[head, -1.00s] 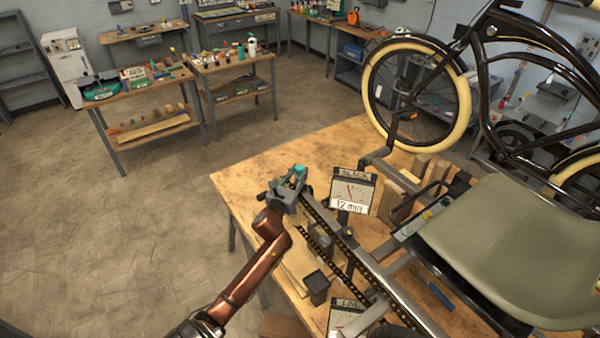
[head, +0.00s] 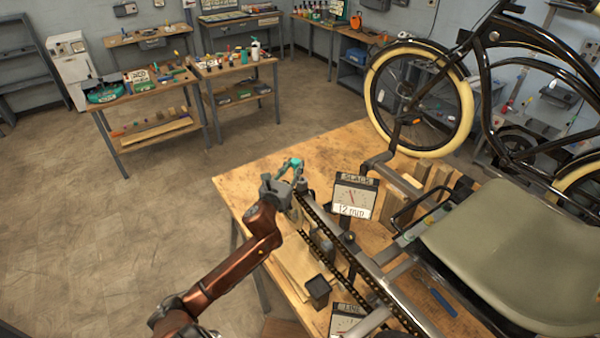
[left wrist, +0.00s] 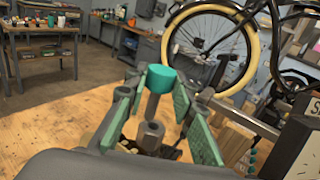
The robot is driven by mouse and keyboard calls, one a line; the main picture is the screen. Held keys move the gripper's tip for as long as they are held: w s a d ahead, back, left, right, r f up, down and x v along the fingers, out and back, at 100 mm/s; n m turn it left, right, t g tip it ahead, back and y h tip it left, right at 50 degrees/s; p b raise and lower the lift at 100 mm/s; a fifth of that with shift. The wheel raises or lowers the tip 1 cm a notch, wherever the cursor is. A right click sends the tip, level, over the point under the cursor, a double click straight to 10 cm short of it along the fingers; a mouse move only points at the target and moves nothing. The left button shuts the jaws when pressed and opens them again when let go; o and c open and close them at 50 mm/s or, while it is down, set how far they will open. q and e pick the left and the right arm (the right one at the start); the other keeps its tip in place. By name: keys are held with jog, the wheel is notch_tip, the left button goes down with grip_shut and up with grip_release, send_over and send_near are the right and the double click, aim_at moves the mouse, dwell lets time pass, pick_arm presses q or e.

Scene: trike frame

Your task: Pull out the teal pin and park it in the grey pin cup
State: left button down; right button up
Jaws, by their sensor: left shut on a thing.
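The teal pin has a round teal head (left wrist: 161,79) and a grey shaft in the left wrist view, standing roughly upright between the finger pads. A dark grey square cup (head: 318,289), likely the pin cup, stands on the bench, open side up. My right gripper is not in view.
A slack gauge reading 12 mm (head: 354,196) stands right of the gripper; a second gauge (head: 346,320) is near the bottom edge. A chain (head: 345,257) runs along the frame. Wooden blocks (head: 428,174) and an olive seat (head: 500,255) lie right. The bench's far-left top (head: 255,172) is clear.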

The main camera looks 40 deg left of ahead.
pick_arm(q)
jog(key=s+a+r, duration=0.2)
jog(key=s+r, duration=0.4)
jog(key=s, duration=0.5)
jog(key=shift+r, duration=0.25)
jog(key=shift+r, duration=0.1)
jog(key=shift+r+p, duration=2.65)
jog(key=shift+p, duration=0.15)
